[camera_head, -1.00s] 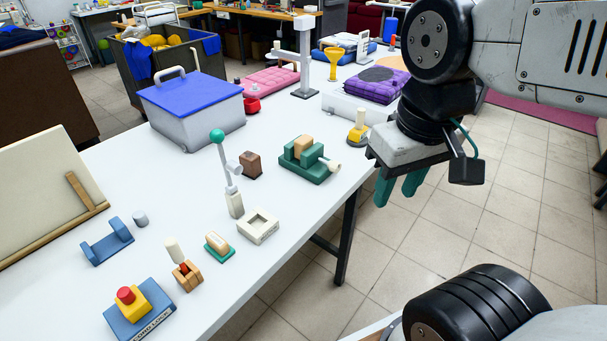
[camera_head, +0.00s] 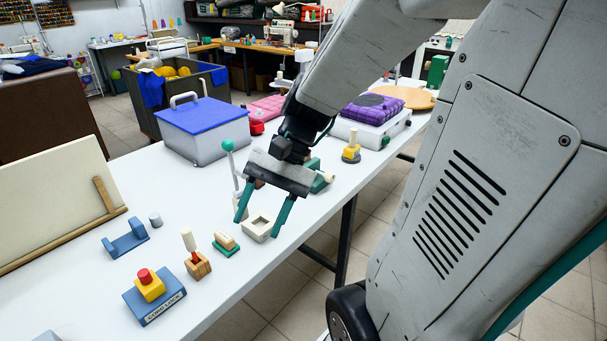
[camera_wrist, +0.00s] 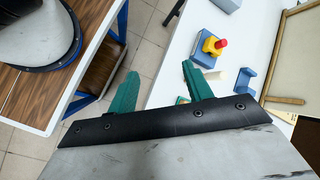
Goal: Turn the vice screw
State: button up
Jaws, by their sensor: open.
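The vice, a green block with a pale screw handle (camera_head: 329,177), is on the white table in the head view. Only its right part (camera_head: 317,185) shows; my gripper hides the rest. My gripper (camera_head: 258,226) is open and empty, with two teal fingers pointing down. In the head view its fingers overlap the white square socket block, to the left of and nearer than the vice; I cannot tell its exact height. The fingers also show spread apart in the wrist view (camera_wrist: 160,72), where the vice cannot be made out.
A lever with a green ball (camera_head: 228,146) stands just left of my gripper. The white socket block (camera_head: 257,229), a wooden block on a green base (camera_head: 226,243) and a red button box (camera_head: 150,285) are near. A blue-lidded bin (camera_head: 205,130) stands behind.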

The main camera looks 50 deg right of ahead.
aim_at(333, 180)
jog(key=w+d+f+m+t+y, duration=0.35)
jog(key=w+d+m+t, duration=0.3)
jog(key=d+m, duration=0.25)
jog(key=d+f+m+t+h, duration=0.1)
jog(key=d+f+m+t, duration=0.1)
jog(key=d, duration=0.4)
jog(key=d+f+m+t+h, duration=0.2)
jog(key=d+f+m+t, duration=0.1)
jog(key=d+m, duration=0.3)
jog(key=w+d+f+m+t+h, duration=0.1)
jog(key=d+f+m+t, duration=0.1)
jog(key=d+m+t, duration=0.2)
jog(key=shift+d+f+t, duration=0.2)
jog(key=shift+d+t, duration=0.25)
jog(key=shift+d, duration=0.65)
jog(key=s+d+f+m+t+h, duration=0.2)
jog(key=s+d+f+m+h, duration=0.3)
jog(key=d, duration=0.3)
jog(key=shift+m+h, duration=0.5)
jog(key=shift+h, duration=0.05)
jog(key=w, duration=0.9)
jog(key=shift+a+r, duration=0.15)
jog(key=shift+a, duration=0.2)
jog(key=c, duration=1)
jog(key=shift+o, duration=0.2)
jog(key=shift+n, duration=0.3)
